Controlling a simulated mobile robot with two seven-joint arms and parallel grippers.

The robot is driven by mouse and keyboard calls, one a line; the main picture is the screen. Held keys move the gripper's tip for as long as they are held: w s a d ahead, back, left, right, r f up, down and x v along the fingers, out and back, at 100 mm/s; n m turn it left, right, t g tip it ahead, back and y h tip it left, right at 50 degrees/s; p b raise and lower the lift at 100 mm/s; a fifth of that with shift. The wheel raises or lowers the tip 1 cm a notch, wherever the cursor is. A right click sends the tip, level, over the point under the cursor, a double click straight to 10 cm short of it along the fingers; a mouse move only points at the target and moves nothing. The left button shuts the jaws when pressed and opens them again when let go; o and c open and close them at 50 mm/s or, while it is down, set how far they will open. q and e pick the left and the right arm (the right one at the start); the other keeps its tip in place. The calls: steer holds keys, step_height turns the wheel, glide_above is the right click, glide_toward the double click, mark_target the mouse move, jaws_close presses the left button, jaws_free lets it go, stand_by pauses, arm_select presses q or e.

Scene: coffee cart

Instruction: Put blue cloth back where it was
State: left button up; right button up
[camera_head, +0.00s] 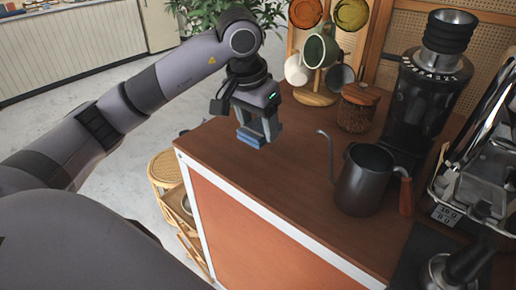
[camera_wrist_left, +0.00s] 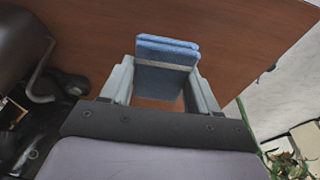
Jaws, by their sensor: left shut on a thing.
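The blue cloth (camera_head: 250,138) is a small folded piece, held over the left end of the brown cart top. My left gripper (camera_head: 257,124) points down and is shut on it. In the left wrist view the cloth (camera_wrist_left: 167,53) shows as a folded blue block between the two fingertips (camera_wrist_left: 162,82), with the wooden top behind it. I cannot tell whether the cloth touches the top. My right gripper is not in view.
On the cart top (camera_head: 270,180) stand a dark kettle (camera_head: 365,180), a grinder (camera_head: 428,90), a jar (camera_head: 357,108) and a mug tree (camera_head: 315,96) with several mugs. An espresso machine (camera_head: 480,160) is at the right. The front left of the top is clear.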

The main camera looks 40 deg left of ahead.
mark_target(258, 161)
arm_select(q)
steer(key=shift+s+x, duration=0.25)
steer(key=shift+x, duration=0.75)
steer(key=shift+s+x, duration=0.2)
steer(key=shift+x, duration=0.8)
steer(key=shift+s+x, duration=0.25)
steer(key=shift+x, duration=0.75)
steer(key=shift+f, duration=0.2)
steer(key=shift+f, duration=0.15)
steer(key=o, duration=1.6)
steer(key=shift+r, duration=0.3)
steer(key=v, duration=1.1)
steer(key=shift+s+r, duration=0.1)
steer(key=shift+r, duration=0.3)
